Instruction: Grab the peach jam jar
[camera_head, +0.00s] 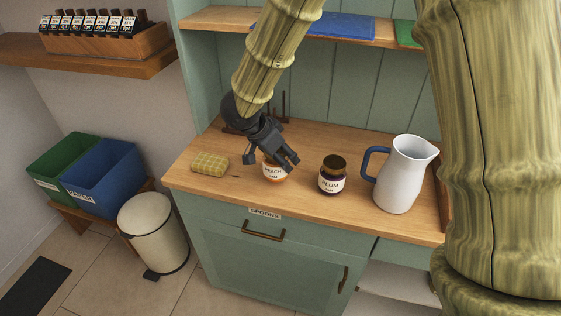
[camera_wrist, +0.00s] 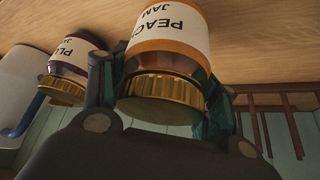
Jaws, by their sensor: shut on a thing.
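The peach jam jar (camera_head: 274,173) stands on the wooden counter, an orange jar with a white label reading PEACH JAM. In the wrist view the jar (camera_wrist: 172,45) shows upside down with its gold lid (camera_wrist: 162,97) between my fingers. My gripper (camera_head: 279,158) reaches down over the jar from above and is shut on it near the lid; it also shows in the wrist view (camera_wrist: 163,95). In the head view my gripper hides the top of the jar. The plum jam jar (camera_head: 332,176) stands apart to the right, and it also shows in the wrist view (camera_wrist: 68,68).
A white jug with a blue handle (camera_head: 401,175) stands right of the plum jar. A yellow patterned sponge-like block (camera_head: 210,161) lies to the left. A brown rack (camera_wrist: 275,112) is behind my gripper. An upper shelf (camera_head: 219,20) runs along the back.

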